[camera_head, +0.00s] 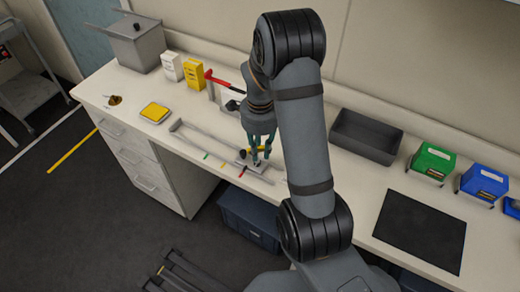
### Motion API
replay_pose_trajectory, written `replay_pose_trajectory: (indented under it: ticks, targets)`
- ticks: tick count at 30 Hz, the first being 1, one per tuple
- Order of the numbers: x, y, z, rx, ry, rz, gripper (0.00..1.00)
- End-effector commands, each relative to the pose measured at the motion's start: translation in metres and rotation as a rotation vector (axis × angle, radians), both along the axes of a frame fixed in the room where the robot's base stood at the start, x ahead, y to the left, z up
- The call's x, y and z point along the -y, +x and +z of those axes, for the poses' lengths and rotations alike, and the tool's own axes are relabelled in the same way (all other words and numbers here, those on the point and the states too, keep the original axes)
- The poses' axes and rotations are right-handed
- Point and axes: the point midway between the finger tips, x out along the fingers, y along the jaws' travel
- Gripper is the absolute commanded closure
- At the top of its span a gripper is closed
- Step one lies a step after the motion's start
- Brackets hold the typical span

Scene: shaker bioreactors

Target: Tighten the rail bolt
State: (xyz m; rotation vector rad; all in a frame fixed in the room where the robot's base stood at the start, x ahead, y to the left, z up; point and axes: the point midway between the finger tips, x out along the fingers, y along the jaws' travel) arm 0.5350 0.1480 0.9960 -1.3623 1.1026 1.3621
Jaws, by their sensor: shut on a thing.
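A grey metal rail (205,146) lies on the white bench, with green and red marks near its front part. My gripper (260,157) points down at the rail's right end, close to the red mark. Its fingers are shut on a small part there, which appears to be the rail bolt; the fingers largely hide it. A small yellow and black piece shows beside the fingers. How far the bolt is turned cannot be seen. My arm hides the bench just right of the gripper.
A red-handled tool (222,81) stands behind the rail, near yellow (193,73) and white (172,66) boxes. A yellow-topped pad (155,112) lies left. Right of my arm are a dark grey tray (366,137), green (433,160) and blue (484,180) boxes, and a black mat (420,230).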

Motion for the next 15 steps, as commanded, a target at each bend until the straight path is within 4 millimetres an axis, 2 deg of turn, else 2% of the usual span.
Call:
replay_pose_trajectory:
  ticks: [15]
  targets:
    - [0.0002,-0.0004,-0.0039,-0.001,0.0,0.0,1.0]
